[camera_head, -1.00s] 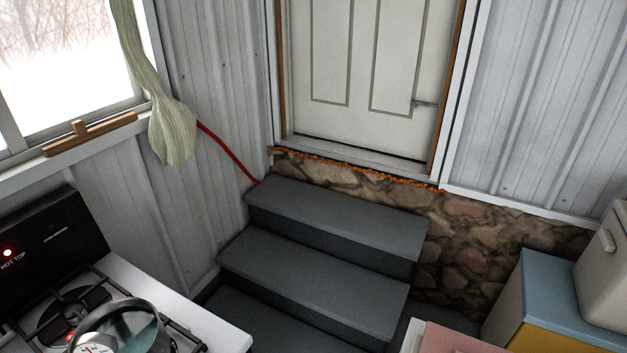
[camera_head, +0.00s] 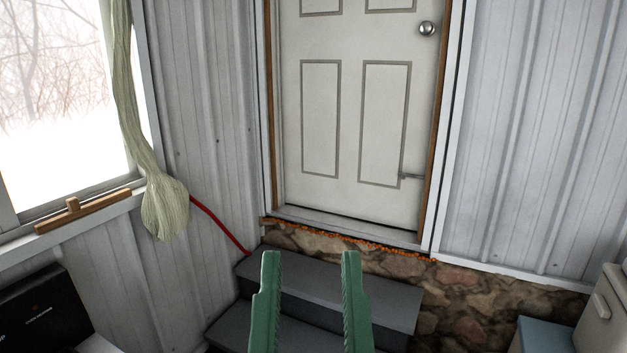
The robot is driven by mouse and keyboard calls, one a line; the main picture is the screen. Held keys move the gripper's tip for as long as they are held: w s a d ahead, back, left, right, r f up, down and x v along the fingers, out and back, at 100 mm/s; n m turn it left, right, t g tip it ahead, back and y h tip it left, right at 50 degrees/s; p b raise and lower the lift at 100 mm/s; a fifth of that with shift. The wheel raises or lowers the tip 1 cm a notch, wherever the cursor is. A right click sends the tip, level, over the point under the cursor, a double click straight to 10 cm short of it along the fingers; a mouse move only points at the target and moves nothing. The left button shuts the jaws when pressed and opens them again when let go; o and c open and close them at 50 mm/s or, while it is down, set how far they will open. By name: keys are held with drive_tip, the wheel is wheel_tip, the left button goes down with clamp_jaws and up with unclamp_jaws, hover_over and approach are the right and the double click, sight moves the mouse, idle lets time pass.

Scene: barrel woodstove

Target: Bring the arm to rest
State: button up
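My gripper (camera_head: 308,262) shows at the bottom middle of the head view. Its two green fingers point up and stand apart with nothing between them. It is open and appears in front of the dark grey steps (camera_head: 385,302), hiding part of them. The rest of my arm is below the picture's edge.
A white door (camera_head: 350,125) stands above the steps, over a stone wall base (camera_head: 465,300). A window with a tied curtain (camera_head: 165,208) is at left. A black stove panel (camera_head: 40,310) is at lower left. A blue-topped cabinet (camera_head: 548,336) and a cream box (camera_head: 605,310) are at lower right.

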wheel_tip(320, 180, up, 26)
drive_tip(key=p, duration=2.1)
drive_tip(key=shift+w+f, duration=0.2)
drive_tip(key=shift+f, duration=0.05)
